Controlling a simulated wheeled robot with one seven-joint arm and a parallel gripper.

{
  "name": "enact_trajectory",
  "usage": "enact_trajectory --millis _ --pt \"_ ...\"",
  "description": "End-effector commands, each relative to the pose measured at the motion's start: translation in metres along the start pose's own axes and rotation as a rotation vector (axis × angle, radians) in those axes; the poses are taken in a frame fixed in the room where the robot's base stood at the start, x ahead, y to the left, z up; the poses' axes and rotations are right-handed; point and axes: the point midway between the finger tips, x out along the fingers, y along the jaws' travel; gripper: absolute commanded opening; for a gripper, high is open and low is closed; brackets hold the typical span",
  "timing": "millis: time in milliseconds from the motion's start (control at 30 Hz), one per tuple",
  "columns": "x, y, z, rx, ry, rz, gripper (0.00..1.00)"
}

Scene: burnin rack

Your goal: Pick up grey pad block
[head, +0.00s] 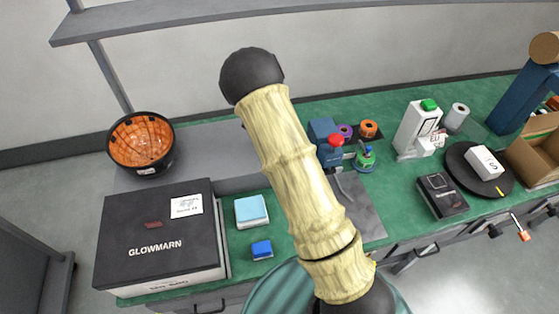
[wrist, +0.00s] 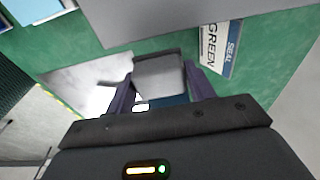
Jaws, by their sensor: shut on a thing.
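In the wrist view, my gripper (wrist: 158,94) has its two dark purple fingers on either side of a grey block (wrist: 158,72), which I take to be the grey pad block. The gripper is shut on it. The block's top face is light grey with a darker edge behind. Whether it touches the surface below cannot be told. In the head view my arm crosses the middle of the picture, and neither the gripper nor the grey block can be made out there.
An orange-lined bowl (head: 141,145) stands behind. A white carton (head: 415,127) and a black turntable (head: 460,163) are at the right. A SEAL GREEN label (wrist: 220,48) lies nearby.

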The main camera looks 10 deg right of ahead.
Motion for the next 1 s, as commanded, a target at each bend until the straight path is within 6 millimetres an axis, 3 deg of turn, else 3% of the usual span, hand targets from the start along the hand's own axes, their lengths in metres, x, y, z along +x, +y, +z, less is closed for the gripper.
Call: enact_trajectory --millis 100,333,967,1000 --pt "-0.031 -0.001 -0.003 0.000 -0.001 -0.006 0.31" --pt "-0.068 -0.001 -0.009 0.001 0.000 -0.002 0.31" --pt "-0.075 0.000 -0.010 0.001 0.001 0.001 0.31" --pt "-0.075 0.000 -0.010 0.001 0.001 0.001 0.46"
